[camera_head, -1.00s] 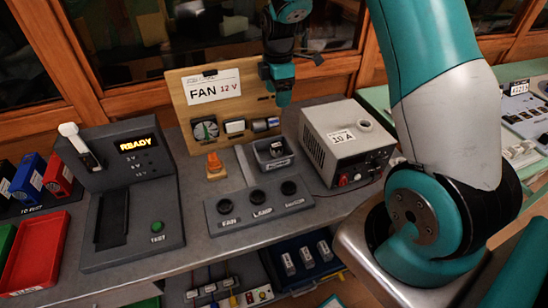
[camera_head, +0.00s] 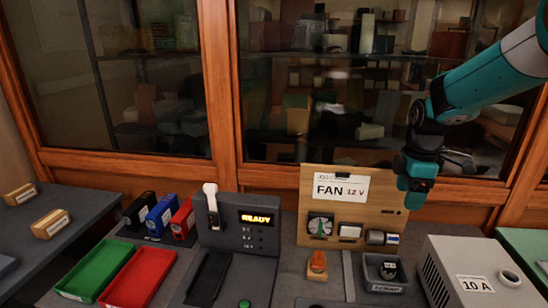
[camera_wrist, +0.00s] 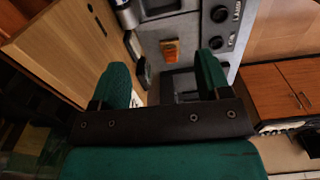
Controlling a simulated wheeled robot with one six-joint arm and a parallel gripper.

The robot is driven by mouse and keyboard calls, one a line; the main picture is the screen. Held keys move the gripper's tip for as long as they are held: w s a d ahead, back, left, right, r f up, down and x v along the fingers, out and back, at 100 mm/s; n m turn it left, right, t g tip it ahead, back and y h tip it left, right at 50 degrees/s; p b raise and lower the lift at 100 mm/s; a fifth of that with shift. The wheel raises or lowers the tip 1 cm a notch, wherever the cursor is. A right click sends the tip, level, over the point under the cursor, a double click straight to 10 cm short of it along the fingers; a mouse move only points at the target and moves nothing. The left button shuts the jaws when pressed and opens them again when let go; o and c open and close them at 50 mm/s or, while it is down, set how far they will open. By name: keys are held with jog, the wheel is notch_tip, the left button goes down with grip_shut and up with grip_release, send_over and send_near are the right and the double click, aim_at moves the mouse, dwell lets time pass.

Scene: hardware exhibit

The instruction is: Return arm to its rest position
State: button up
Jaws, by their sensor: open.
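My gripper (camera_head: 414,186) hangs in the air just in front of the right edge of the wooden fan board in the head view, with my arm coming in from the upper right. In the wrist view my gripper (camera_wrist: 168,85) has its two green fingers apart with nothing between them. The fan board (camera_head: 372,188) stands upright on the bench with a "FAN 12 V" card. It also shows in the wrist view (camera_wrist: 65,45), along the upper left.
A tester (camera_head: 252,240) reading READY stands left of the board. A grey box (camera_head: 455,270) marked 10 A stands at the right. A green tray (camera_head: 95,270), a red tray (camera_head: 140,277) and a dark bin (camera_head: 385,272) lie in front. Glass cabinets stand behind.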

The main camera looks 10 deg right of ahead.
jog(key=s+a+r+m+y, duration=0.1)
jog(key=s+a+r+m, duration=0.15)
jog(key=s+a, duration=0.35)
jog(key=s+a+r+m+y, duration=0.1)
jog(key=s+a+r, duration=0.2)
jog(key=s+a, duration=0.35)
jog(key=s+a+m+y, duration=0.1)
jog(key=s+a+m, duration=0.1)
jog(key=s+a, duration=0.3)
jog(key=s+a+r+m+y, duration=0.1)
jog(key=s+a, duration=0.4)
jog(key=s, duration=0.5)
jog(key=shift+r+m, duration=0.3)
jog(key=shift+m, duration=0.15)
